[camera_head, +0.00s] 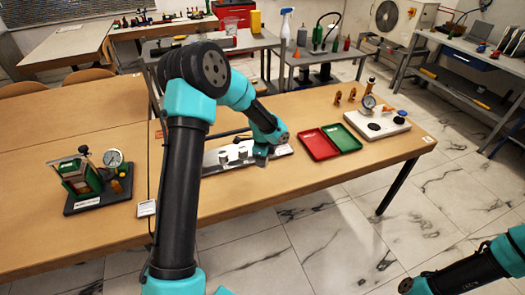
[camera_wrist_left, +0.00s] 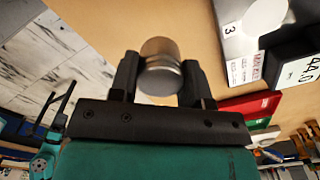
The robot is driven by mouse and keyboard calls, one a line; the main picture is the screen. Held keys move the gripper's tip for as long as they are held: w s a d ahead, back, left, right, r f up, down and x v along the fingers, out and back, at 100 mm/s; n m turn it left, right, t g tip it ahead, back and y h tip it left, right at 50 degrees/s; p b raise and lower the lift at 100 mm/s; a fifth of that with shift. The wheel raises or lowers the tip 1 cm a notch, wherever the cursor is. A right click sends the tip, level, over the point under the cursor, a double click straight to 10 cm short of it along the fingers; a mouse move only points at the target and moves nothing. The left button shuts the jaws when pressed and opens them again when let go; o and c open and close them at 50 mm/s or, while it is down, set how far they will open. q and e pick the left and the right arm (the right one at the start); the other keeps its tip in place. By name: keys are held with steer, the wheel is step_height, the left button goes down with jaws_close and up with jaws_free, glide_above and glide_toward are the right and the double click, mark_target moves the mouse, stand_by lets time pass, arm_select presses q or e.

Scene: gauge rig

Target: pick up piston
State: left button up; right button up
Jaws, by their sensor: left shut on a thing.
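A metal piston (camera_wrist_left: 160,66), a short silver cylinder, is between the two fingers of my left gripper (camera_wrist_left: 158,80) in the left wrist view. The gripper is shut on it. In the head view my left gripper (camera_head: 262,153) is over the right part of a metal plate (camera_head: 214,169), and the arm hides the held piston. Two more silver cylinders, one of them a piston-like piece (camera_head: 242,152), stand on the plate to the left. My right arm shows at the lower right, but its gripper is not in view.
A red tray (camera_head: 319,145) and a green tray (camera_head: 342,138) lie right of the plate. A white gauge base (camera_head: 377,125) stands beyond them. A green gauge device (camera_head: 80,178) on a black base is at the left.

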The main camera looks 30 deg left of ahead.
arm_select(q)
steer(key=shift+s+d+r, duration=0.1)
steer(key=shift+s+d, duration=0.3)
steer(key=shift+s, duration=0.25)
steer(key=shift+s+d+r, duration=0.1)
steer(key=shift+s+d, duration=0.25)
steer(key=shift+s, duration=0.3)
